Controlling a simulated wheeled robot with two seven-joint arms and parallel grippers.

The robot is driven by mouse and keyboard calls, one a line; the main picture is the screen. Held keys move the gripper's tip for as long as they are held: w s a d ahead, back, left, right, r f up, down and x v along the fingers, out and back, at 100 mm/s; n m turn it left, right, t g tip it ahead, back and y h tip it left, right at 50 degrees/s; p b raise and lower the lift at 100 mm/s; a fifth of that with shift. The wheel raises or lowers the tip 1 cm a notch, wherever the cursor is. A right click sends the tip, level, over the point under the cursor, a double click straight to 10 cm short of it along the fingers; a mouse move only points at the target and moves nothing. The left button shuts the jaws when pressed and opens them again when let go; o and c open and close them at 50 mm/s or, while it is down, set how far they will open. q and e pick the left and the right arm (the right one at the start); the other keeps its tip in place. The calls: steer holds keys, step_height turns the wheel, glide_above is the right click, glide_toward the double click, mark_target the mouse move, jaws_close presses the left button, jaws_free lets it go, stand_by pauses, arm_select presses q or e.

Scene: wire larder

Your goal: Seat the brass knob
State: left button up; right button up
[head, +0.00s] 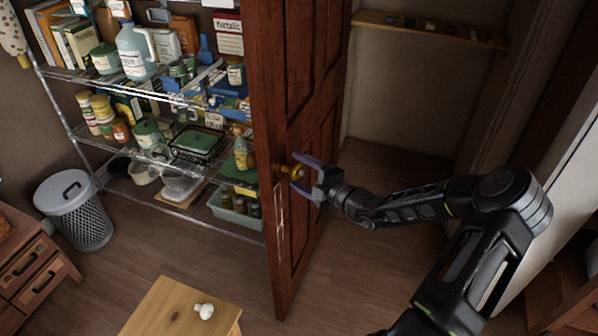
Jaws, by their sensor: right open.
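The brass knob (297,173) is on the dark red-brown wooden door (304,75), which stands open, roughly edge-on to me. More brass shows just left of the knob, by the door's edge. My right gripper (301,175) reaches in from the right and is open. Its purple-tinted fingers lie above and below the knob; I cannot tell whether they touch it. Whether the knob sits flush against the door is too small to tell. My left gripper is not in view.
A wire shelf rack (150,92) full of jars, boxes and tubs stands left behind the door. A mesh bin (88,222) is at far left. A wooden table (165,309) at the front bears a white knob-like object (204,311). Floor right of the door is clear.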

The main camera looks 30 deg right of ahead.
steer(key=v, duration=0.7)
steer(key=shift+s, duration=0.2)
steer(key=shift+d, duration=0.1)
